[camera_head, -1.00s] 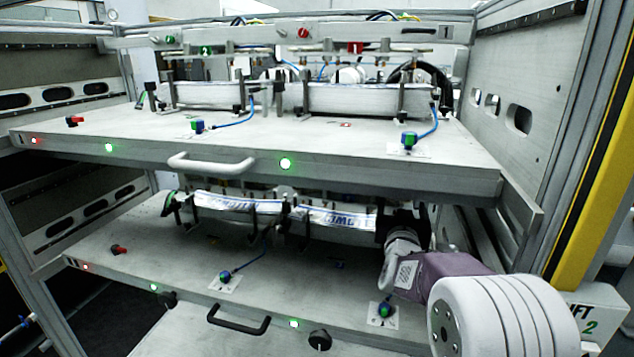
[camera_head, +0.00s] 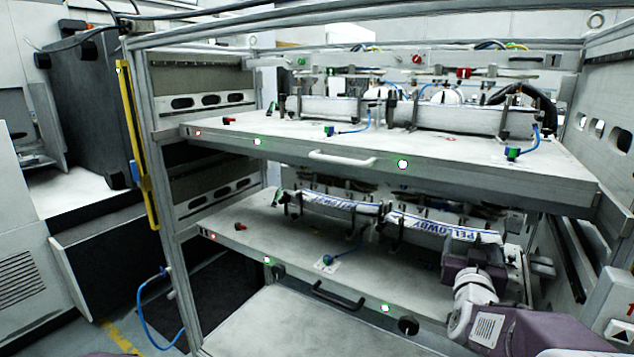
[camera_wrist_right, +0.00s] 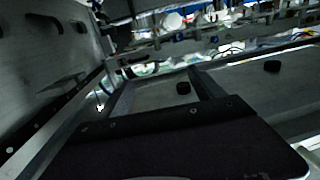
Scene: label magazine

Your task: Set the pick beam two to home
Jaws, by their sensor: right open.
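On the lower drawer (camera_head: 300,230), two label stacks with blue print, the left one (camera_head: 335,203) and the right one (camera_head: 430,224), lie between dark guides. A beam with small fittings (camera_head: 340,187) shows in part behind them, mostly hidden by the upper drawer. I cannot tell its position or which beam is number two. My right gripper (camera_head: 484,243) is at the right end of the lower drawer, beside the right stack. Its fingers are hard to make out, and no grasped thing shows. In the right wrist view, a dark plate (camera_wrist_right: 170,140) fills the foreground. My left gripper is out of view.
The upper drawer (camera_head: 250,135) with a white handle (camera_head: 342,159) overhangs the lower one. The rack's right side wall (camera_head: 600,135) is close to my right arm. The floor is open at front left.

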